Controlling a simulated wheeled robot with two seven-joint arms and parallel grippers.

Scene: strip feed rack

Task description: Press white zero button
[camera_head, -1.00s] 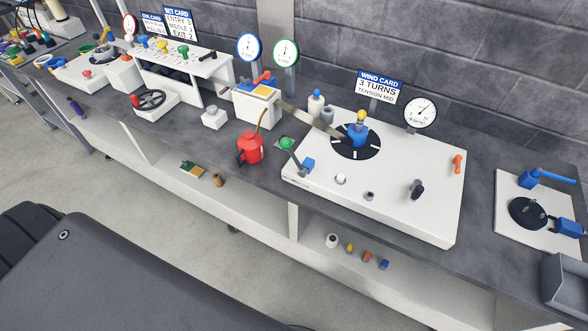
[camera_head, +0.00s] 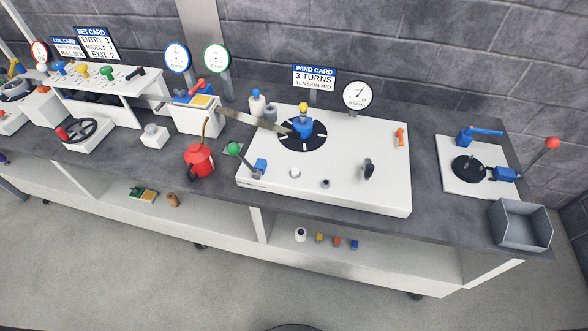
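The white zero button (camera_head: 295,173) is a small round white knob near the front left of a white winding panel (camera_head: 350,192). On the same panel are a black turntable disc (camera_head: 303,137) with a blue hub and yellow knob, a green-knobbed lever (camera_head: 234,149) with a blue block, a small grey knob (camera_head: 325,183), a black switch (camera_head: 369,169) and an orange handle (camera_head: 400,137). Neither of my grippers shows in the view. Nothing touches the white button.
A red oil can (camera_head: 199,161) stands left of the panel. A wind card (camera_head: 314,78) and a round gauge (camera_head: 356,95) stand behind it. A grey bin (camera_head: 521,224) sits at the bench's right front. The floor in front is clear.

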